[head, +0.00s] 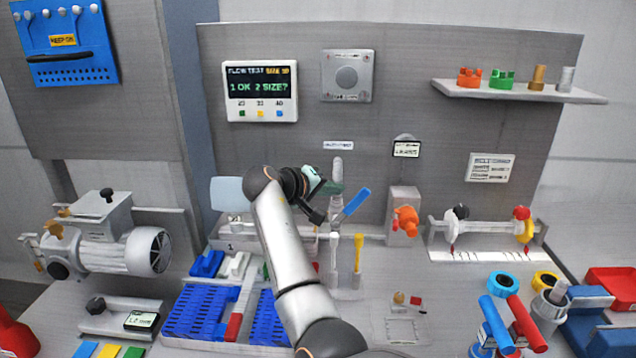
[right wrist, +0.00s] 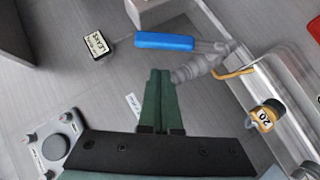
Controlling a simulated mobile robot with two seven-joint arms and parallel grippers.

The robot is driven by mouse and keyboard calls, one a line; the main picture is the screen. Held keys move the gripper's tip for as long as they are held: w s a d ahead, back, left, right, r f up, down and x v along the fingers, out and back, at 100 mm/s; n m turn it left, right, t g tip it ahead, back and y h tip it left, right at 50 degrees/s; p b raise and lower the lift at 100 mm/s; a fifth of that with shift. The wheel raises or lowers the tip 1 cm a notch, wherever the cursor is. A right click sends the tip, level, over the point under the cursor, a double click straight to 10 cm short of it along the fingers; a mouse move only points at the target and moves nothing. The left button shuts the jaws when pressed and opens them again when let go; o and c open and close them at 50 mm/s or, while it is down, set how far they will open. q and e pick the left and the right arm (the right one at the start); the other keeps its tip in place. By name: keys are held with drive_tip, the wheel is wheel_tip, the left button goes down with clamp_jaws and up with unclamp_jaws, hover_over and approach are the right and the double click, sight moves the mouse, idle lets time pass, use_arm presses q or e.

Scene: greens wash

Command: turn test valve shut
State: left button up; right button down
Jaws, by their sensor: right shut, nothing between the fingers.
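The test valve has a blue lever (head: 356,201) that slants up to the right, beside a grey vertical pipe (head: 337,168) at the back panel. In the right wrist view the blue lever (right wrist: 165,41) lies nearly level, joined to the grey valve fitting (right wrist: 203,66). My right gripper (head: 335,188) is at the pipe, left of the lever. Its green fingers (right wrist: 160,72) are pressed together with nothing between them. In the wrist view a small gap shows between the fingertips and the lever. My left gripper is not in view.
An orange knob (head: 405,220) on a grey block stands right of the lever. A yellow-handled piece (head: 358,252) stands below it. A flow-test screen (head: 260,91) hangs on the panel. Blue racks (head: 197,312) lie front left. A shelf (head: 520,92) with fittings is upper right.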

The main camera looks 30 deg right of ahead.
sight(350, 208)
drive_tip(key=shift+s+d+f, duration=0.65)
drive_tip(key=shift+d+f, duration=0.1)
drive_tip(key=shift+d, duration=0.15)
drive_tip(key=shift+d, duration=0.15)
